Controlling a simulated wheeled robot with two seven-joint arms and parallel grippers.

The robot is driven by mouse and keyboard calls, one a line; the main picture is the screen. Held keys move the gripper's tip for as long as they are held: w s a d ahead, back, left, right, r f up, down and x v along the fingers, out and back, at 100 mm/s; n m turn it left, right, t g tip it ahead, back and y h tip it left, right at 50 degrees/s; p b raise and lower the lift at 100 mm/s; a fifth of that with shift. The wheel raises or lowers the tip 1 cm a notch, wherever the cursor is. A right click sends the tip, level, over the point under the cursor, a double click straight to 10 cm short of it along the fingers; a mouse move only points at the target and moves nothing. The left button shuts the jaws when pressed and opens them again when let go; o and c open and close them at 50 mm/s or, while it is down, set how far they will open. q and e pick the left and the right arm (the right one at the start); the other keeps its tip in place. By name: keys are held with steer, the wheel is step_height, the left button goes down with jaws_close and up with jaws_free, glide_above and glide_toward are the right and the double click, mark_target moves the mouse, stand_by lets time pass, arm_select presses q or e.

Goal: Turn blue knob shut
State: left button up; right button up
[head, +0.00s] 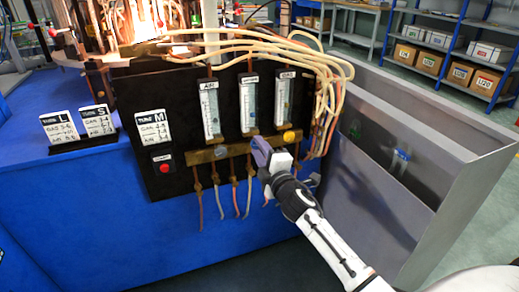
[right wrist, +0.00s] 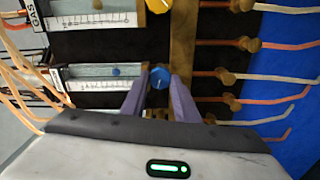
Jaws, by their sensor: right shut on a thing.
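The blue knob (right wrist: 160,78) sits on the brass manifold in the right wrist view, between the purple fingertips of my right gripper (right wrist: 159,90). My right gripper is shut on it, one finger on each side. In the head view my right gripper (head: 262,152) is at the brass bar (head: 205,156), below the middle flow meter (head: 249,104), and hides the blue knob. My left gripper is not in view.
Pale hoses (head: 335,85) hang at the panel's right. A grey metal panel (head: 375,190) stands right of my arm. A red button (head: 164,168) is at left.

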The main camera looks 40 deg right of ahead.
stand_by(0.5)
steer(key=o, duration=1.1)
steer(key=shift+c, duration=0.2)
steer(key=p+v, duration=0.1)
steer(key=v, duration=0.9)
steer(key=shift+s, duration=0.15)
steer(key=shift+a, duration=0.15)
